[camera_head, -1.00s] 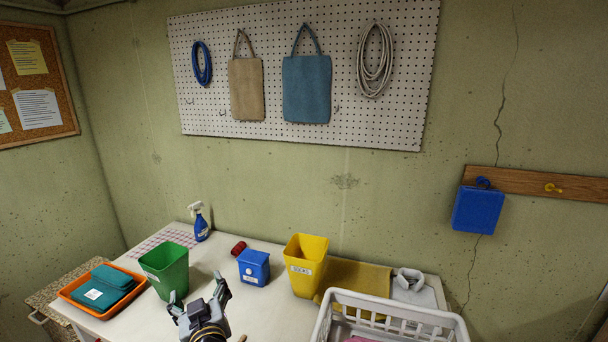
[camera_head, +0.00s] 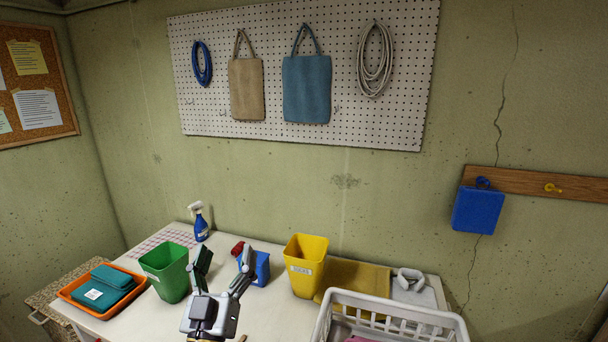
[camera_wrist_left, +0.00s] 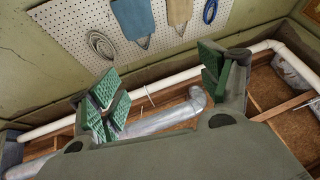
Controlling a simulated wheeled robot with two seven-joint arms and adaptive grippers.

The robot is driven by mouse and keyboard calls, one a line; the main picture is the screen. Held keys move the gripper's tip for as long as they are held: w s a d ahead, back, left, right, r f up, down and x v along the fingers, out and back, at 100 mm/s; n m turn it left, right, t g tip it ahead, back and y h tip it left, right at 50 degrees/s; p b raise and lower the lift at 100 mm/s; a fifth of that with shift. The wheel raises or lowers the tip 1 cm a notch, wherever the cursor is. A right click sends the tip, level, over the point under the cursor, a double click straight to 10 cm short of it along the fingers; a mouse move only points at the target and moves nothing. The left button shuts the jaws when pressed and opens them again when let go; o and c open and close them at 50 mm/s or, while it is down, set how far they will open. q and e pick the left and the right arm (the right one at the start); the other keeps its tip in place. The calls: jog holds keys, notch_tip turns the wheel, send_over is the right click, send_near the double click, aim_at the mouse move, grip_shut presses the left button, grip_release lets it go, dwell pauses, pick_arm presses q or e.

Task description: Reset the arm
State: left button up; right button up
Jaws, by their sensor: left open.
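My left gripper (camera_head: 222,264) is raised over the white table (camera_head: 270,318), with its fingers spread wide and nothing between them. In the head view it stands between the green bin (camera_head: 166,272) and the blue box (camera_head: 262,268), and it covers part of the blue box. In the left wrist view the open gripper (camera_wrist_left: 160,95) shows its green ribbed finger pads, with the pegboard (camera_wrist_left: 75,30) and ceiling pipes beyond. My right gripper is not in view.
A yellow bin (camera_head: 305,268) stands right of the blue box. A white basket (camera_head: 388,325) is at the front right. An orange tray (camera_head: 72,296) with teal items is at the left. A spray bottle (camera_head: 200,224) stands at the back. The air above the table is free.

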pick_arm(q)
jog(key=s+d+f+m+g+h, duration=0.2)
jog(key=d+f+m+g+h, duration=0.4)
jog(key=d+m+h, duration=0.3)
notch_tip(320, 180, down, 11)
jog(key=s+g, duration=0.3)
jog(key=g, duration=0.2)
jog(key=s+a+f+n+g+y, duration=0.3)
jog(key=s+a+f+g+y, duration=0.25)
jog(key=a+f, duration=0.3)
jog(key=s+a+f+n+g+y, duration=0.3)
jog(key=s+a+f+g+y, duration=0.15)
jog(key=s+a+f, duration=0.4)
notch_tip(320, 180, down, 34)
jog(key=s+d, duration=0.1)
jog(key=s+a+f+g, duration=0.1)
jog(key=s+a+f, duration=0.1)
jog(key=s+f, duration=0.8)
jog(key=s+a+f, duration=0.1)
jog(key=s+f, duration=0.9)
jog(key=s, duration=0.2)
jog(key=shift+s+a+g, duration=0.25)
jog(key=shift+a+g, duration=0.1)
jog(key=shift+g, duration=0.05)
